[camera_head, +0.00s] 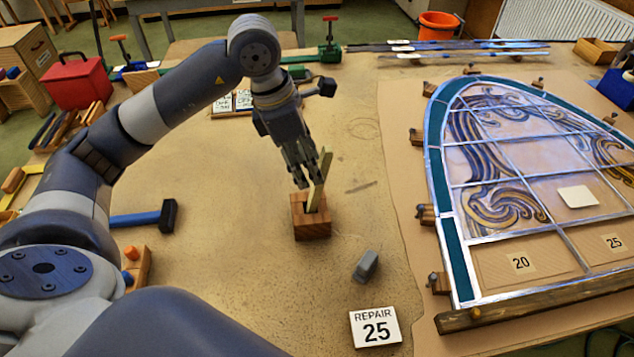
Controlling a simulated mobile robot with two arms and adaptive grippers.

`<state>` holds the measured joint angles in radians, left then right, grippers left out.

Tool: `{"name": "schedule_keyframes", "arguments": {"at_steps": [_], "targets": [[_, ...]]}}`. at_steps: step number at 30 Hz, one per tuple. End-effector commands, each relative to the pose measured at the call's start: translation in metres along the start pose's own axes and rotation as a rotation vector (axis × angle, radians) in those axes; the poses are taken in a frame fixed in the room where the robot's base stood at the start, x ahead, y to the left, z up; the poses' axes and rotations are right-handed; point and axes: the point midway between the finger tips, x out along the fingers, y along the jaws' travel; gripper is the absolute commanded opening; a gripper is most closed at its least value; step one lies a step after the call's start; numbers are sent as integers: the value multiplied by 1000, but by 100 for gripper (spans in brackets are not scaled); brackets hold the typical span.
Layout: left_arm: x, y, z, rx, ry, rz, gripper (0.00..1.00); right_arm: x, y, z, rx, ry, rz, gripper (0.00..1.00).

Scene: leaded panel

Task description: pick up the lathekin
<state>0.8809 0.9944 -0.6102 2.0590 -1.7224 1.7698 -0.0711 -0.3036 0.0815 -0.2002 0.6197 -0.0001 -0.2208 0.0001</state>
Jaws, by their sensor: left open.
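The lathekin, seemingly the flat yellowish stick (321,178), stands a little tilted in a small wooden block (311,222) near the middle of the bench. My left gripper (305,181) points down just above the block, with its fingers open at the stick. The fingers overlap part of the stick in the picture. I cannot tell whether they touch it. My right gripper is out of view.
The leaded panel (490,238) lies at the right, edged by small wooden blocks. A grey block (366,266) and a "REPAIR 25" card (375,327) lie in front. A blue-handled hammer (145,218) and red toolbox (78,82) are at the left.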

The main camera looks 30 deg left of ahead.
Motion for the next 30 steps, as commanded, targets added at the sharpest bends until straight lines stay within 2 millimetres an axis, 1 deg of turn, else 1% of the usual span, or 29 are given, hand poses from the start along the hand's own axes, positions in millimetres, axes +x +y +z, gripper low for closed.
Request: {"name": "schedule_keyframes", "arguments": {"at_steps": [1,5,8,11,15,18,24,30], "targets": [[5,0,0,-1,1,-2,43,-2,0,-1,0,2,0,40],[12,0,1,-1,0,-1,43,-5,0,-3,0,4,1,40],[22,-1,3,-2,1,-4,43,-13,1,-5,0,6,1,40],[37,-2,6,-1,2,-6,43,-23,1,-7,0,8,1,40],[56,-1,5,-3,-1,-2,43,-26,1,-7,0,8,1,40],[61,0,5,-2,-1,0,43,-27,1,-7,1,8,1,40],[62,0,5,-2,-2,1,43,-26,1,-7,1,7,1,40],[62,0,5,-2,-2,1,0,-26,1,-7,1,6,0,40]]}}
